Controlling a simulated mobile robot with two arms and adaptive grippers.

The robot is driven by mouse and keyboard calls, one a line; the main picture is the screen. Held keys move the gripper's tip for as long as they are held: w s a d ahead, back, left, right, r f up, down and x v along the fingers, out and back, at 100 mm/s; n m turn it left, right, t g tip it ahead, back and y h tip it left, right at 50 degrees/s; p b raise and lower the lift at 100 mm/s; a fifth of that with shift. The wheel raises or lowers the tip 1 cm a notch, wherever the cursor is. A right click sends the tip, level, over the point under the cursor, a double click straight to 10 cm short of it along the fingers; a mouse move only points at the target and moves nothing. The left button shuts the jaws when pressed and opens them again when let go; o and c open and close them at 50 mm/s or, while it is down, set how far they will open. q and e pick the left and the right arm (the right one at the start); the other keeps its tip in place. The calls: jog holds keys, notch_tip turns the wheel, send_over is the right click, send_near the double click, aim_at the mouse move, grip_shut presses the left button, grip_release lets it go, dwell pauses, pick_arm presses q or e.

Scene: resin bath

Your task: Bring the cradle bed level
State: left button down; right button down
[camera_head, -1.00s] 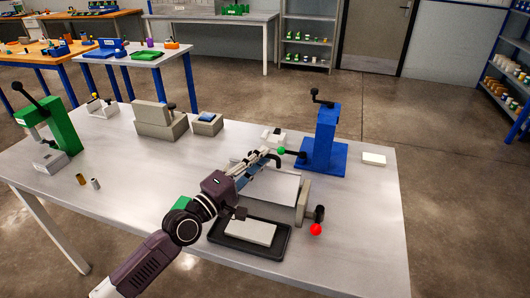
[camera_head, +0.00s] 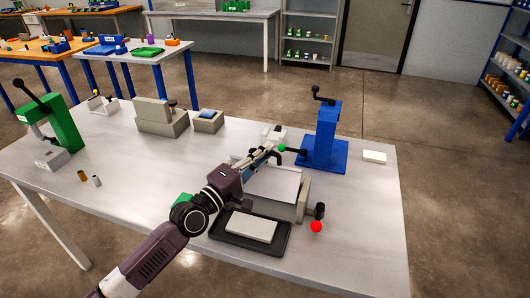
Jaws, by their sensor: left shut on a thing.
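A grey box-like fixture (camera_head: 288,209) with a pale flat top plate (camera_head: 275,184), which looks like the cradle bed, stands at the table's front right. My arm hides part of it, and I cannot tell the plate's exact tilt. A red-knobbed crank (camera_head: 317,226) sits on its right side. A black lever with a green knob (camera_head: 282,148) reaches left from the blue stand (camera_head: 324,140) behind it. My left gripper (camera_head: 275,152) is above the fixture's back edge, shut at the green knob; its fingers partly hide the contact. My right gripper is not in view.
A black tray (camera_head: 217,235) with a pale slab (camera_head: 250,227) lies in front of the fixture. A white block (camera_head: 374,157) lies at the right. A green press (camera_head: 62,125) and grey boxes (camera_head: 160,120) stand further left.

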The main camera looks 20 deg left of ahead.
pick_arm(q)
jog(key=shift+r, duration=0.15)
jog(key=shift+w+r+p, duration=0.1)
jog(key=shift+w+p, duration=0.05)
jog(key=shift+p, duration=0.35)
jog(key=w+f+g+p, duration=0.1)
jog(key=p, duration=0.2)
jog(key=w+f+n+g+y+p, duration=0.1)
jog(key=p, duration=0.2)
jog(key=shift+w, duration=0.25)
jog(key=shift+n+g+y, duration=0.3)
jog(key=shift+g, duration=0.4)
jog(key=shift+w+f, duration=0.45)
jog(key=shift+f, duration=0.25)
jog(key=shift+w+f, duration=0.45)
jog(key=shift+f, duration=0.3)
jog(key=shift+w+f, duration=0.45)
jog(key=shift+f, duration=0.25)
